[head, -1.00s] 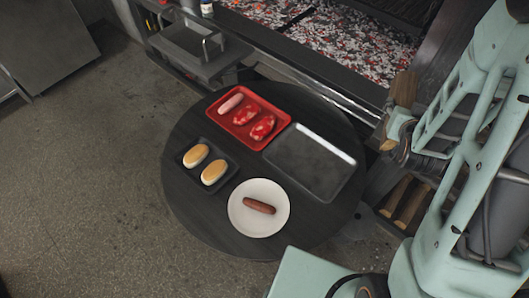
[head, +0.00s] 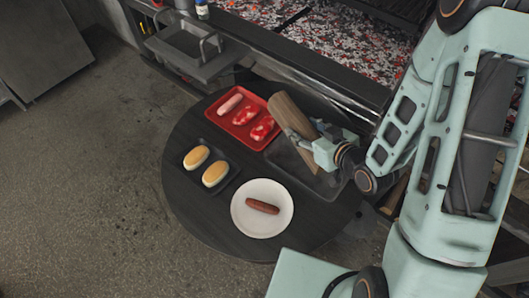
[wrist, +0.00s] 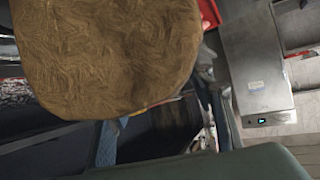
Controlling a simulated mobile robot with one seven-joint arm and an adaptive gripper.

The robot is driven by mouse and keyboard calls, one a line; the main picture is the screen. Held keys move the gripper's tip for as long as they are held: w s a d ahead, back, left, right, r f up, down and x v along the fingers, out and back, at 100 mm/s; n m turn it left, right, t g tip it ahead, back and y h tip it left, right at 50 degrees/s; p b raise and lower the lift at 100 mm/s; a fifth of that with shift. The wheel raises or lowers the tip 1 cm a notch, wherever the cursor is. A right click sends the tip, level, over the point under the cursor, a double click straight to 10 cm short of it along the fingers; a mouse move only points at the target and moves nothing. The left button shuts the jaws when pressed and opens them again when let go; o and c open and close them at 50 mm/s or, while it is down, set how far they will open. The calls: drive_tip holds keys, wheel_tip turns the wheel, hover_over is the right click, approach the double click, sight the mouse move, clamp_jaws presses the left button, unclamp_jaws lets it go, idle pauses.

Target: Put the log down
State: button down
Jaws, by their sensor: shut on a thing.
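The log (head: 291,117) is a brown piece of wood in my gripper (head: 308,141), tilted over the round table. In the head view it overlaps the dark grey tray (head: 327,181) and the edge of the red tray (head: 243,144). In the wrist view a broad, grained face of the log (wrist: 110,50) fills the upper left. My gripper is shut on the log. I cannot tell how far the log is above the tray. The log hides part of the grey tray, and no other item shows on it.
The red tray holds a sausage and red meat. A black tray (head: 205,189) holds two buns. A white plate (head: 247,228) carries a cooked sausage. The grill with embers (head: 345,50) lies behind the table (head: 180,220). A grey sink-like basin (head: 186,48) stands at upper left.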

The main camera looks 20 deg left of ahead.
drive_tip(key=s+a+f+n+g+y+b, duration=0.1)
drive_tip(key=s+a+n+g+b, duration=0.1)
drive_tip(key=a+b, duration=0.3)
drive_tip(key=s+a+f+n+g+y+b, duration=0.1)
drive_tip(key=s+a+f+n+g+b, duration=0.1)
drive_tip(key=s+a+b, duration=0.3)
drive_tip(key=shift+a+n+y, duration=0.3)
drive_tip(key=shift+a, duration=0.8)
drive_tip(key=shift+a+b, duration=0.15)
drive_tip(key=shift+b, duration=0.9)
drive_tip(key=b, duration=0.6)
hover_over(237, 152)
drive_tip(key=f, duration=0.7)
drive_tip(key=shift+s+d, duration=0.1)
drive_tip(key=shift+d, duration=0.15)
drive_tip(key=shift+a+f+b, duration=0.15)
drive_tip(key=shift+b, duration=0.25)
drive_tip(key=shift+a+f+b, duration=0.2)
drive_tip(key=shift+f+b, duration=1.15)
drive_tip(key=shift+f, duration=0.3)
